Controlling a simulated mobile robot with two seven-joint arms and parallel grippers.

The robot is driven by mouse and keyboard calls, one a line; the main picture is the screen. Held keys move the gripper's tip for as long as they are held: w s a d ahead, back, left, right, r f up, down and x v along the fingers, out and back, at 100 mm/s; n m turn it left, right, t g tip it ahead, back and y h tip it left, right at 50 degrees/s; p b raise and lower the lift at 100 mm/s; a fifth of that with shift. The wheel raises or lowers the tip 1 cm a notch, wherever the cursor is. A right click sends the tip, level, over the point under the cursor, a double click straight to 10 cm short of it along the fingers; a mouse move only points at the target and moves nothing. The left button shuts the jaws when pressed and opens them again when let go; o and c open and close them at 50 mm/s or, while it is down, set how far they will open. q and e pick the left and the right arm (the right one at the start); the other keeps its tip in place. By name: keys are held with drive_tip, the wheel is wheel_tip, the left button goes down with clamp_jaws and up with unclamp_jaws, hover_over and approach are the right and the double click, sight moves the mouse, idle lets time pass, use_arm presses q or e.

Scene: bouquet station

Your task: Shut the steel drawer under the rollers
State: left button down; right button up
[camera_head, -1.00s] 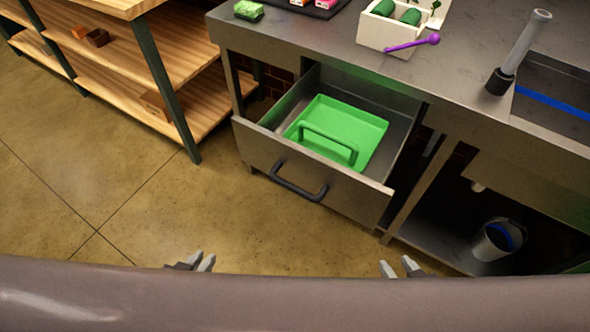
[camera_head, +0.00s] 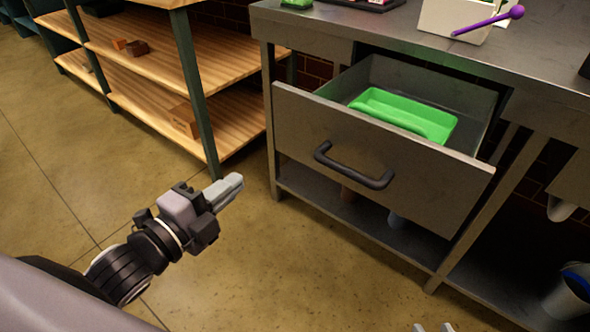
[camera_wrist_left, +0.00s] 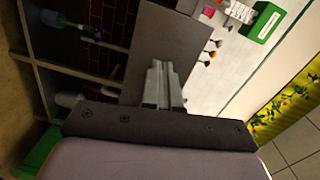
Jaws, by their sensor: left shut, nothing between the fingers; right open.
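The steel drawer (camera_head: 300,130) stands pulled out from under the steel bench top. Its front carries a dark bar handle (camera_head: 350,172), and a green tray (camera_head: 435,122) lies inside. My left gripper (camera_head: 232,188) is shut and empty. It is in front of and to the left of the drawer front, apart from the handle in the picture. In the left wrist view its fingers (camera_wrist_left: 160,85) are together before a grey panel that I cannot identify surely. My right gripper (camera_head: 433,327) shows only its fingertips at the bottom edge, open. I cannot make out the rollers.
A wooden shelf rack (camera_head: 235,125) stands left of the bench. The bench top (camera_head: 400,35) holds a white box (camera_head: 450,20) with a purple stick. A lower shelf (camera_head: 340,210) runs under the drawer. A bucket (camera_head: 568,290) is at lower right. Floor before the drawer is clear.

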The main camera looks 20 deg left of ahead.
use_arm(q)
drive_tip(key=m+h+b, duration=0.1)
drive_tip(key=m, duration=0.1)
drive_tip(key=b, duration=0.2)
approach(297, 135)
drive_tip(key=x, duration=0.5)
drive_tip(key=shift+w+d+f, duration=0.1)
drive_tip(key=shift+w, duration=0.05)
drive_tip(key=shift+w+d, duration=0.2)
drive_tip(key=shift+w, duration=0.5)
use_arm(e)
drive_tip(key=shift+w+a+f+y, duration=0.15)
drive_tip(key=shift+a+f+y, duration=0.15)
drive_tip(key=shift+a+f, duration=0.45)
drive_tip(key=shift+a+r, duration=0.1)
drive_tip(key=shift+r, duration=0.1)
